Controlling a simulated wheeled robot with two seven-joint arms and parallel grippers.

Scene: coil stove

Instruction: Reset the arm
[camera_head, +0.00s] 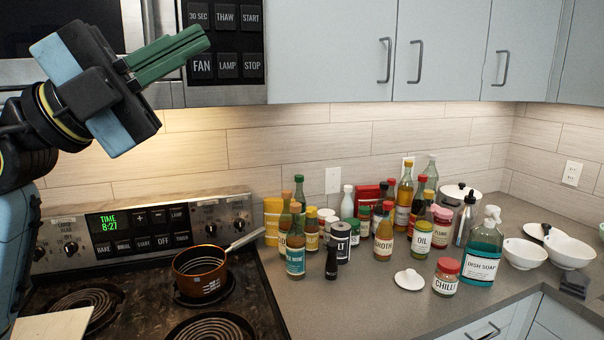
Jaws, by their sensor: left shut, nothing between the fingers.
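My left gripper (203,40) is raised at the upper left, above the stove and in front of the microwave. Its green fingers are together, point to the right and slightly up, and hold nothing. My left arm (12,240) comes in along the left edge. The right gripper does not show in this view.
A copper pot (200,275) with its handle to the right sits on a back burner of the coil stove (150,310). Several bottles and jars, including dish soap (483,250), crowd the counter (360,305). White bowls (570,249) stand at right. The microwave (225,92) hangs above.

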